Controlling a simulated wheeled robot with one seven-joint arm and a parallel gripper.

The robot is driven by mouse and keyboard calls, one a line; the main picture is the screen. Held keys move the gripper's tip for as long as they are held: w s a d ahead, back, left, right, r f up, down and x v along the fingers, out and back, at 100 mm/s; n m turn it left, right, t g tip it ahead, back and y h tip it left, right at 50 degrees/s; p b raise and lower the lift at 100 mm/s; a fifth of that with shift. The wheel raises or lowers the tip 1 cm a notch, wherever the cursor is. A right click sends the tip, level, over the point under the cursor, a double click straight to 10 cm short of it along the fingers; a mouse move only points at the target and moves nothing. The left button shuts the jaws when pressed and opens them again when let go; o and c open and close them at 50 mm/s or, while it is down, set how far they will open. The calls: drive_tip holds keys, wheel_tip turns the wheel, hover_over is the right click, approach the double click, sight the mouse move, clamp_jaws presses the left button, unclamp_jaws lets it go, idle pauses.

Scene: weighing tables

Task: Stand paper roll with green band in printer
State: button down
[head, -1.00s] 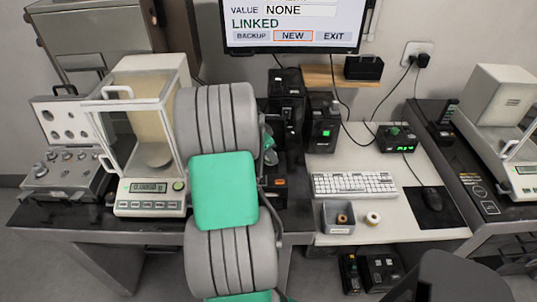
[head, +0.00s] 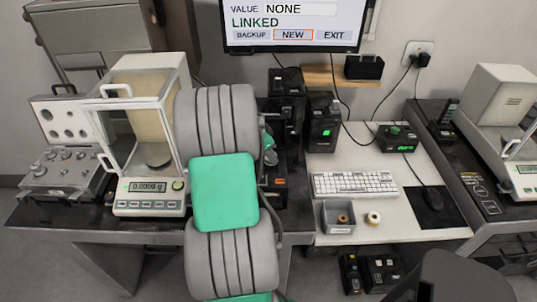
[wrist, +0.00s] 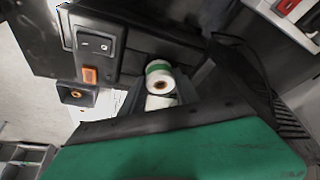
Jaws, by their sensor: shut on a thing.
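The paper roll with the green band (wrist: 158,69) shows in the wrist view, its white end and brown core facing the camera. My gripper (wrist: 160,89) is shut on it, with dark fingers on either side. A second white round surface (wrist: 157,103) shows just below; I cannot tell whether it is another roll. The black printer (wrist: 125,22), with a rocker switch and an orange button, is close beside the roll. In the head view the printer (head: 280,183) is partly hidden behind my arm. Whether the roll touches the printer is unclear.
A grey bin (head: 338,228) holding a brown-cored roll and a loose white roll (head: 373,218) stand before the keyboard (head: 354,184). A glass-doored balance (head: 150,196) stands left of my arm.

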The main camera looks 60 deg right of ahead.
drive_tip(key=shift+f+b, duration=0.4)
drive_tip(key=shift+f, duration=0.1)
drive_tip(key=shift+c, duration=1.3)
unclamp_jaws()
drive_tip(key=shift+r, duration=0.15)
drive_tip(key=p+v, duration=0.4)
drive_tip(key=v, duration=0.3)
drive_tip(key=shift+a+r, duration=0.1)
drive_tip(key=shift+a, duration=0.05)
